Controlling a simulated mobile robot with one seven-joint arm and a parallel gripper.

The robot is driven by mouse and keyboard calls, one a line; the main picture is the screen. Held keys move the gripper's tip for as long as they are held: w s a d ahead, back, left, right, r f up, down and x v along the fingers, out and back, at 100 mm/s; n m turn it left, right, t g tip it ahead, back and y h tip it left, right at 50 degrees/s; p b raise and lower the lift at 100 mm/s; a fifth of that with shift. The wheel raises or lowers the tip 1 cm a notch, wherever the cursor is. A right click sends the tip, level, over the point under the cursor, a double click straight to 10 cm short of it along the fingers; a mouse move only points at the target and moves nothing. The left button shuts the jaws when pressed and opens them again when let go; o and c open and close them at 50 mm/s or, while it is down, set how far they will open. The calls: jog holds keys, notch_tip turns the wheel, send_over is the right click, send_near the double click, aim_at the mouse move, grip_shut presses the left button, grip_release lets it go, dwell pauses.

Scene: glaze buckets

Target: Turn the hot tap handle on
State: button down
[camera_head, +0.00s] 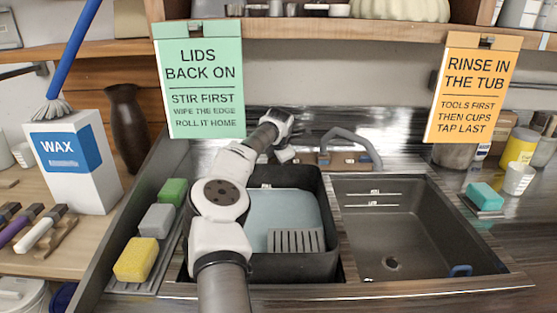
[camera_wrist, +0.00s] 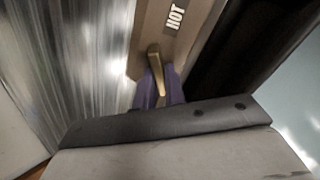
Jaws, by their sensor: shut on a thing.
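The hot tap handle (camera_wrist: 154,62) is a small brass-coloured lever on a brown tap base marked HOT in the wrist view. My gripper (camera_wrist: 158,90) is shut on the lever, with its purplish fingertips on either side of it. In the head view my gripper (camera_head: 285,152) is at the left end of the tap base (camera_head: 345,160), behind the left basin, and my arm hides part of that area. The grey curved spout (camera_head: 352,138) rises from the base towards the right. The handle itself is not clear in the head view.
A black tub (camera_head: 290,267) with a grey slotted piece sits in the left basin. The right basin (camera_head: 400,225) is mostly empty, with a small blue item at its front right. Sponges (camera_head: 136,259) lie along the left edge. A green sign (camera_head: 199,80) hangs above left of the tap.

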jog(key=n+b, duration=0.1)
jog(key=n, duration=0.3)
jog(key=shift+f+n+b, duration=0.15)
jog(key=shift+n+b, duration=0.15)
jog(key=shift+b, duration=0.1)
jog(key=shift+s+d+n+b, duration=0.1)
jog(key=shift+n+b, duration=0.65)
jog(key=shift+n, duration=1.25)
jog(key=c, duration=1.5)
grip_release()
jog(key=shift+o, duration=0.2)
jog(key=b+v, duration=0.3)
jog(key=v, duration=1.1)
